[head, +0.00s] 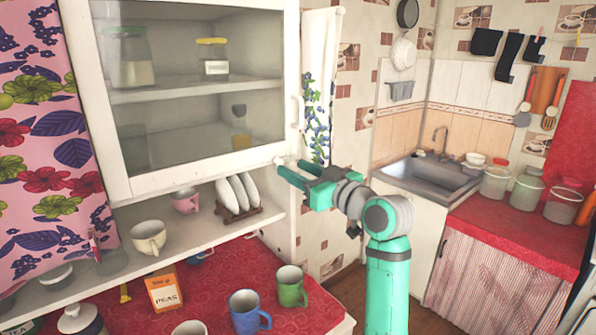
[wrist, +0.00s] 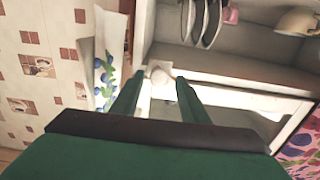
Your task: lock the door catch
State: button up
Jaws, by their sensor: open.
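The glass door of the white wall cabinet (head: 150,187) is closed or nearly so in the head view. A small white knob, which looks like the door catch (head: 279,161), sits at the door's lower right corner. In the wrist view the pale rounded catch (wrist: 160,73) shows between and just beyond my fingertips. My green gripper (head: 291,170) is open and empty, right at the catch. I cannot tell whether the fingers touch it. Whether the catch is turned to its locked position is unclear.
A towel (head: 319,85) hangs right of the cabinet. Below the door, an open shelf holds a plate rack (head: 240,215), a pink cup (head: 186,201) and a cream cup (head: 148,237). Mugs and a peas box (head: 165,290) stand on the red counter. A sink (head: 428,174) is at right.

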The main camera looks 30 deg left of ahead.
jog(key=shift+d, duration=0.1)
jog(key=c, duration=1)
jog(key=shift+m, duration=0.3)
jog(key=m, duration=0.4)
jog(key=shift+w, duration=0.1)
jog(key=m, duration=0.6)
jog(key=shift+m, duration=0.3)
jog(key=o, duration=1)
